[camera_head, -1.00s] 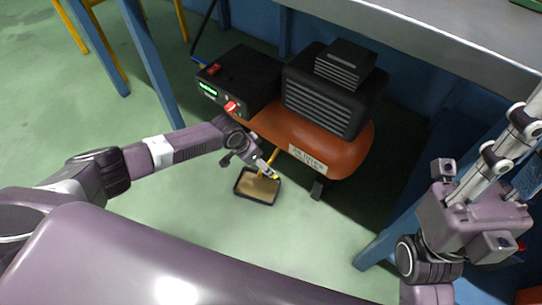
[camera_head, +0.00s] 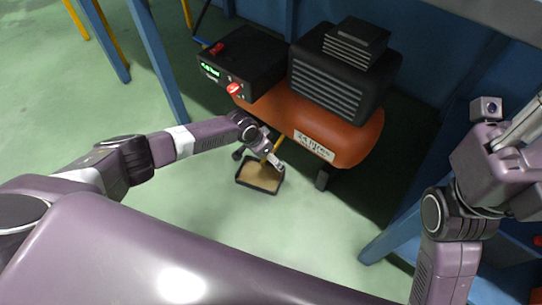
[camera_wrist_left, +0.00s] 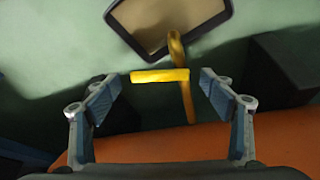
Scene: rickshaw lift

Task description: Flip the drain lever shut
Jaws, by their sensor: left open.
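The yellow drain lever (camera_wrist_left: 158,76) shows in the left wrist view as a short bar lying crosswise to a yellow drain pipe (camera_wrist_left: 188,104). The pipe runs from the orange tank (camera_wrist_left: 280,145) toward a tray. My left gripper (camera_wrist_left: 162,92) is open, its fingers on either side of the lever, with gaps at both sides. In the head view my left gripper (camera_head: 272,158) is low beside the tank (camera_head: 340,138) and largely hides the lever. My right gripper (camera_head: 522,128) is at the right edge, partly cut off; its opening cannot be judged.
A dark-rimmed tray (camera_head: 244,183) with a brown inside lies on the floor below the drain. A black control box (camera_head: 245,62) with a red knob and a black motor housing (camera_head: 340,75) stand above the tank. Blue table legs (camera_head: 160,65) flank it. Green floor is clear in front.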

